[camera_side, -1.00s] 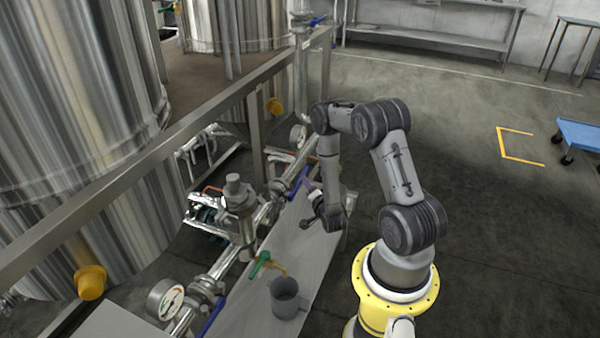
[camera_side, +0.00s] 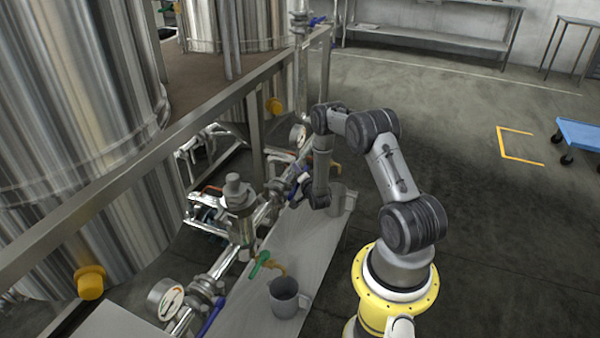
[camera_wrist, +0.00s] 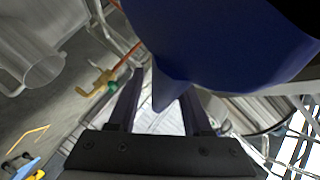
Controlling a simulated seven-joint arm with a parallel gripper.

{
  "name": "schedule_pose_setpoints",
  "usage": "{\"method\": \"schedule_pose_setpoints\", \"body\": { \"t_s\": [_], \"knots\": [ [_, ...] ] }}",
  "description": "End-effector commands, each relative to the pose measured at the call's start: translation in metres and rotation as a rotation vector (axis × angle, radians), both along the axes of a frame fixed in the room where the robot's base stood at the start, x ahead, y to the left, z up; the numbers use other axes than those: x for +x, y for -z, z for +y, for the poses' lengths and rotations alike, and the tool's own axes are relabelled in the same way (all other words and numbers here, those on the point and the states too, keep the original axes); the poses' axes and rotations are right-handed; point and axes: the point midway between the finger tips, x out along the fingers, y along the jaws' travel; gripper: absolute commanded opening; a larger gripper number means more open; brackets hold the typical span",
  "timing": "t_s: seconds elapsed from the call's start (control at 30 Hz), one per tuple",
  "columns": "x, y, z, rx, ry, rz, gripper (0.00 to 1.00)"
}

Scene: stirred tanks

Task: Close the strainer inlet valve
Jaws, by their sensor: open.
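A blue valve lever (camera_side: 304,184) sits on the pipe beyond the strainer (camera_side: 238,205) in the side view, partly hidden by my wrist. My gripper (camera_side: 301,192) is right beside this lever, small and hard to make out there. In the wrist view the blue lever (camera_wrist: 225,40) fills the upper middle, very close to the camera. Its narrow lower part reaches down to the space between the two fingers of my gripper (camera_wrist: 160,100). The fingers are apart; contact with the lever cannot be told. Another blue lever (camera_side: 212,317) is on the near pipe, by a gauge.
A green-handled tap (camera_side: 260,264) stands over a grey mug (camera_side: 286,299) on the grey bench (camera_side: 250,318). Another grey mug (camera_side: 338,197) stands just behind my wrist. Pipes and a frame rail crowd the left; the floor at right is open.

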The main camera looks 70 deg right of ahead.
Motion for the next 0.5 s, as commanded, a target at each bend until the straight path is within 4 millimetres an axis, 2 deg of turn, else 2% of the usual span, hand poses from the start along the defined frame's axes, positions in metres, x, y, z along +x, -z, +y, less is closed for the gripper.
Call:
{"method": "schedule_pose_setpoints", "body": {
  "t_s": [0.07, 0.33, 0.37, 0.5],
  "knots": [
    [-0.0001, -0.0002, 0.0000, 0.000, 0.000, 0.000, 0.50],
    [-0.0001, -0.0003, 0.0001, 0.000, 0.000, 0.000, 0.03],
    [-0.0001, -0.0003, 0.0002, 0.000, 0.000, 0.000, 0.00],
    [-0.0001, -0.0001, 0.0002, 0.000, 0.000, 0.000, 0.00]
  ]
}}
